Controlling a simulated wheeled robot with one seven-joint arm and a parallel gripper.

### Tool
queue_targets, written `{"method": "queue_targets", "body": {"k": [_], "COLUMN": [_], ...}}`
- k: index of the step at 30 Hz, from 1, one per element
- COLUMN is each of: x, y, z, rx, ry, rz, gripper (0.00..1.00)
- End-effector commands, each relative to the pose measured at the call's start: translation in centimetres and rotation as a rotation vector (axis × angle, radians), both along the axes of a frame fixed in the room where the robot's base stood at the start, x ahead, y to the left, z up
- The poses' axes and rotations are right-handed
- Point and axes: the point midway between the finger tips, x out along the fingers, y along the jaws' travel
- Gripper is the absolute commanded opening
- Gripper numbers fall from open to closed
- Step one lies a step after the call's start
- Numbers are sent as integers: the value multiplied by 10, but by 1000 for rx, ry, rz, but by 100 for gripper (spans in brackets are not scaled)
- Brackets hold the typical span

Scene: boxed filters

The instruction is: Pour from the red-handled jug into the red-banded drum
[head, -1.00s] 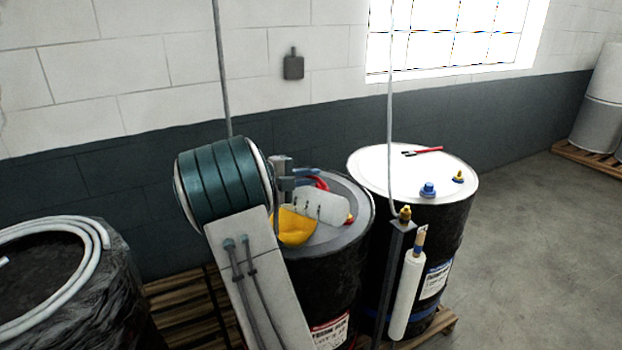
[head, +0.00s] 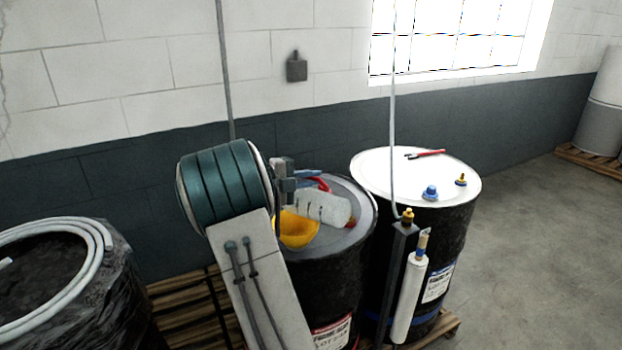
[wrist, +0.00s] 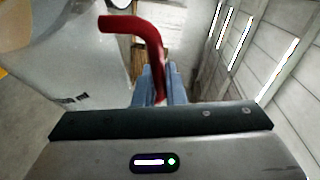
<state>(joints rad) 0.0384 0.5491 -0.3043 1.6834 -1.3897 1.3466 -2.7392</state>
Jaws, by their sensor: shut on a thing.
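The jug (head: 325,207) is pale and translucent with a red handle (head: 322,182). It lies tilted well over, above the top of the red-banded drum (head: 325,265), beside and partly over a yellow funnel (head: 296,232). My gripper (head: 306,178) is shut on the red handle. In the wrist view the handle (wrist: 150,40) passes between the blue fingers (wrist: 158,88), with the jug's pale body (wrist: 85,65) at left. The drum is black with a grey top and a red label. My arm hides its left side. I cannot see any liquid flowing.
A second black drum (head: 455,225) with a white top and blue band stands close at right, with blue and yellow fittings and a red tool on top. A post with a white cylinder (head: 408,300) stands in front. A wrapped drum (head: 95,290) is at left.

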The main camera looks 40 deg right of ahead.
Motion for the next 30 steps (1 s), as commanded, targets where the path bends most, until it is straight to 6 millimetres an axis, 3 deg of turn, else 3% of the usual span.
{"method": "queue_targets", "body": {"k": [30], "x": [13], "y": [3], "z": [5], "rx": [-19], "ry": [96], "rz": [0], "gripper": [0]}}
